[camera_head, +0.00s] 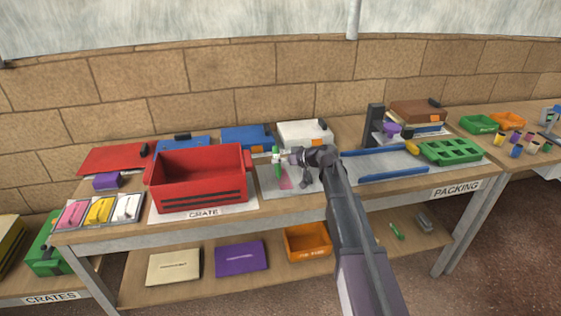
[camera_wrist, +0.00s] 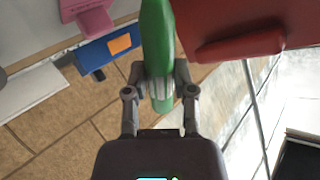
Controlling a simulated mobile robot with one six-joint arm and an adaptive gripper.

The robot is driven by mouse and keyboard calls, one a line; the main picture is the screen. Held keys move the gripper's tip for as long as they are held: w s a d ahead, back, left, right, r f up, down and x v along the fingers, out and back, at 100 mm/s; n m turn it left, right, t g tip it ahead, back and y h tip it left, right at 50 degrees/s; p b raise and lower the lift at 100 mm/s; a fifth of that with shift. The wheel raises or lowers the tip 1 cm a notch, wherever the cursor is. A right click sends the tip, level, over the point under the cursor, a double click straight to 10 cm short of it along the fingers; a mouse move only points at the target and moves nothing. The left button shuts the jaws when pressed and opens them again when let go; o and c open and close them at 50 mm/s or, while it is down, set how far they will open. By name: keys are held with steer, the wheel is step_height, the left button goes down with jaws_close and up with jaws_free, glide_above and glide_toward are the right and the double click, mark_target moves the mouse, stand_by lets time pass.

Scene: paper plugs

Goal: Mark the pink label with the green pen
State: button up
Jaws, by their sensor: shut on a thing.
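My gripper (camera_head: 281,157) is shut on the green pen (camera_head: 277,168), which stands about upright over the grey mat just right of the red crate. In the wrist view the green pen (camera_wrist: 158,40) is between the two fingers (camera_wrist: 160,88) and runs out past the top edge. A small pink piece (camera_head: 285,180), apparently the pink label, lies on the grey mat (camera_head: 305,184) close to the pen's lower end. Whether the pen touches it I cannot tell. A pink shape (camera_wrist: 90,16) shows at the upper left of the wrist view.
The red crate (camera_head: 199,183) stands close on the left. A blue box (camera_head: 247,137) and a white box (camera_head: 304,133) stand behind. A tray of pink, yellow and white pieces (camera_head: 98,211) is at far left. A green rack (camera_head: 450,150) is at right.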

steer(key=shift+w+d+f, duration=0.15)
steer(key=shift+w+d, duration=0.05)
steer(key=shift+d, duration=0.45)
steer(key=shift+w+d+f, duration=0.1)
steer(key=shift+w+d, duration=0.05)
steer(key=shift+d, duration=0.5)
steer(key=shift+w+d+f, duration=0.15)
steer(key=shift+w+d, duration=0.05)
steer(key=shift+d, duration=0.45)
steer(key=shift+a+f, duration=0.15)
steer(key=shift+a, duration=0.15)
steer(key=shift+s+a, duration=0.3)
steer(key=shift+a, duration=0.45)
steer(key=shift+s+a, duration=0.15)
steer(key=shift+a, duration=0.5)
steer(key=r+p, duration=0.3)
steer(key=r, duration=0.1)
steer(key=shift+s+a+p, duration=0.1)
steer(key=shift+a+p, duration=0.15)
steer(key=shift+p, duration=0.05)
step_height(320, 180, up, 4)
steer(key=p, duration=0.4)
steer(key=shift+f, duration=0.15)
steer(key=shift+w+f+b, duration=0.15)
steer(key=shift+f+b, duration=1.35)
steer(key=shift+b, duration=0.05)
steer(key=shift+w+f+b, duration=0.1)
steer(key=shift+f+b, duration=1.35)
steer(key=shift+b, duration=0.1)
